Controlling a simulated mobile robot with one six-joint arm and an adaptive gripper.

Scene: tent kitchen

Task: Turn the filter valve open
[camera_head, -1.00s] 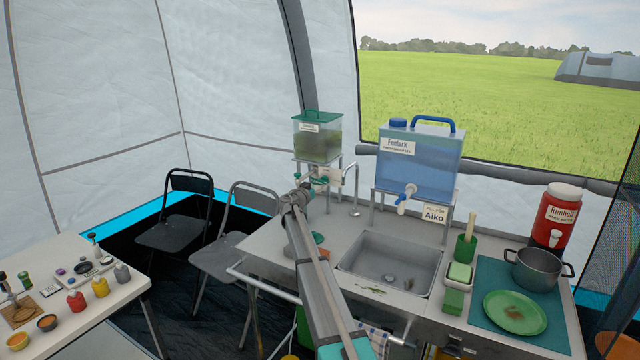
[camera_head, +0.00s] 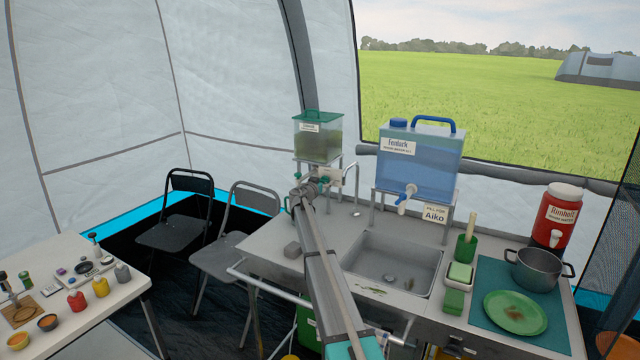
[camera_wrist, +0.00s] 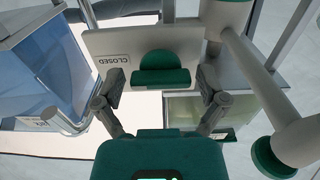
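The green filter valve handle (camera_wrist: 162,72) sits in front of a pale plate (camera_wrist: 108,45) marked "CLOSED" in the wrist view; the lettering is upside down there. My gripper (camera_wrist: 162,84) is open, with one finger on each side of the handle and a gap visible on both sides. It holds nothing. In the head view my gripper (camera_head: 309,187) is at the pipework below the green-lidded filter tank (camera_head: 318,138). The white plate (camera_head: 330,175) shows just beyond it, and my wrist hides most of the valve.
A white pipe (camera_wrist: 265,85) with a green end runs close on the right in the wrist view. The blue water tank (camera_head: 420,160) stands to the right on a rack.

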